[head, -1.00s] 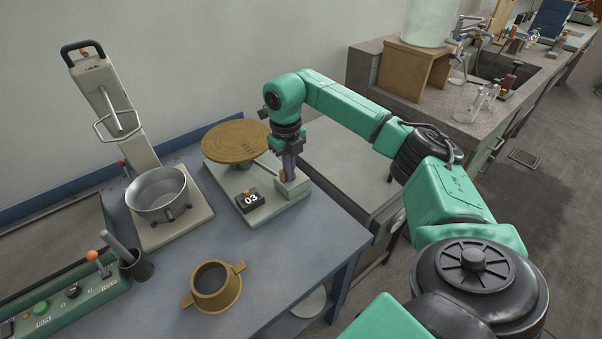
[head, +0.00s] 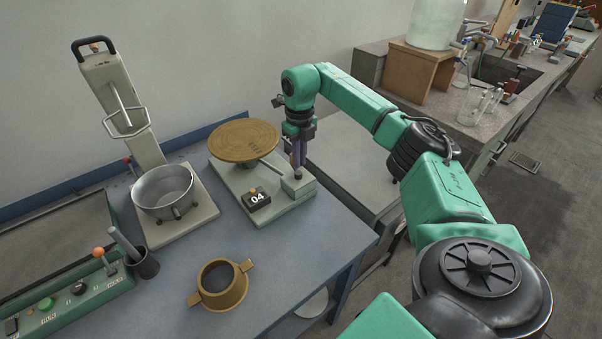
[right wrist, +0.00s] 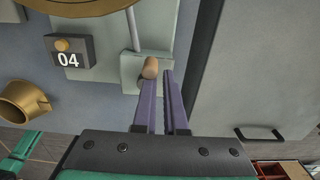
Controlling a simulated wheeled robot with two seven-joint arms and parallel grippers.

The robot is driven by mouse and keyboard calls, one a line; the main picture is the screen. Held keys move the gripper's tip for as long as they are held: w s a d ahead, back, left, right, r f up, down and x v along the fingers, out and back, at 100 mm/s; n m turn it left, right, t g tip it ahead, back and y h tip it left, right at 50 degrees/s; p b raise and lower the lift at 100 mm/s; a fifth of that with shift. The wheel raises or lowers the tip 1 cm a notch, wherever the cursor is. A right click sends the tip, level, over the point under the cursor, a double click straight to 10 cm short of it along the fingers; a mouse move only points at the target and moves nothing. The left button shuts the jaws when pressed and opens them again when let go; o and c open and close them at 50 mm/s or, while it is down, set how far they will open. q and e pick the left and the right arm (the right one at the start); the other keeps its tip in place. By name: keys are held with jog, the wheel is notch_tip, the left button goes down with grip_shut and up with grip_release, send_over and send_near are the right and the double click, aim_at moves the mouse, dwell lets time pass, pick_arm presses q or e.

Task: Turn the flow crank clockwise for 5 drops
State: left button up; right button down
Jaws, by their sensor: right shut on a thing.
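The flow table has a round brass-coloured disc (head: 245,140) on a pale base (head: 240,188) on the bench. Its counter (head: 257,197) reads 04, also in the right wrist view (right wrist: 68,52). The crank's thin rod (right wrist: 132,28) and wooden knob (right wrist: 150,68) show in the right wrist view, with the knob at the fingertips. My right gripper (head: 298,168) points down at the block on the base's right side. Its purple fingers (right wrist: 160,82) are shut on the crank knob, partly hiding it. My left gripper is out of view.
A brass mould (head: 222,290) with two lugs stands on the front of the bench (head: 300,245). A mixer with a steel bowl (head: 162,192) stands to the left. A tamper in a dark cup (head: 145,264) and a green control panel (head: 75,298) are at lower left.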

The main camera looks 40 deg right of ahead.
jog(key=shift+w+d, duration=0.1)
jog(key=shift+w+a, duration=0.2)
jog(key=shift+a, duration=0.1)
jog(key=shift+s+d, duration=0.3)
jog(key=shift+s+d+f, duration=0.15)
jog(key=shift+d, duration=0.2)
jog(key=c, duration=0.9)
grip_release()
jog(key=shift+c, duration=0.2)
jog(key=shift+o, duration=0.4)
jog(key=shift+s+d+f, duration=0.1)
jog(key=shift+d+f, duration=0.1)
jog(key=shift+a, duration=0.2)
